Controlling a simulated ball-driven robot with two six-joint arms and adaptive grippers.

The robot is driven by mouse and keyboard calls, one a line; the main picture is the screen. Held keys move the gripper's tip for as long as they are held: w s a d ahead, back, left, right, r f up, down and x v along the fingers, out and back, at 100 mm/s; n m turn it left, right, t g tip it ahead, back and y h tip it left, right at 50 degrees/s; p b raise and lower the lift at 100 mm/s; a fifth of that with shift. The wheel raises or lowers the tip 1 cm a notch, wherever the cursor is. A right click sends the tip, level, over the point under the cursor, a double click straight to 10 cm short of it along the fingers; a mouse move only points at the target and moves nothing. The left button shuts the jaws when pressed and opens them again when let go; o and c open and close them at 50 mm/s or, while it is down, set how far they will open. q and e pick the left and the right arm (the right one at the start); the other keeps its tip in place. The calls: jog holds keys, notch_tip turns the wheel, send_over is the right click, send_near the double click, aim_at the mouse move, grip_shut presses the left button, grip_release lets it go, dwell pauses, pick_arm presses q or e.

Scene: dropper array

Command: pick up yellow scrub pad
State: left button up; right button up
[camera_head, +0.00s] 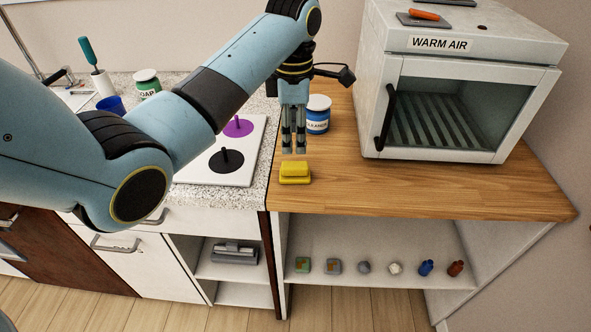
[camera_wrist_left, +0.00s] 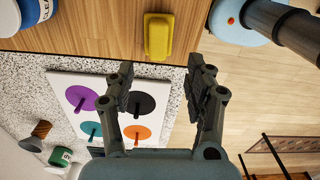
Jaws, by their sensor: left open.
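The yellow scrub pad (camera_head: 295,174) lies on the wooden counter near its front edge, with a raised grip on top. It also shows in the left wrist view (camera_wrist_left: 158,36), at the top of the picture. My left gripper (camera_head: 294,148) points down above and just behind the pad in the head view, apart from it and empty. In the left wrist view its two fingers (camera_wrist_left: 166,78) stand spread apart. My right gripper does not show.
A blue and white jar (camera_head: 317,115) stands behind the pad. The warm air cabinet (camera_head: 455,90) fills the right back of the wooden counter (camera_head: 400,185). A white board (camera_head: 215,172) with coloured discs and pegs lies at the left. Small items sit on the shelf below.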

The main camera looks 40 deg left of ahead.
aim_at(295, 164)
pick_arm(q)
notch_tip(295, 164, down, 3)
jog(key=shift+f, duration=0.15)
jog(key=f, duration=0.5)
jog(key=shift+w+f+p, duration=0.1)
jog(key=shift+w+p, duration=0.1)
jog(key=shift+p, duration=0.1)
jog(key=shift+c, duration=0.4)
grip_shut()
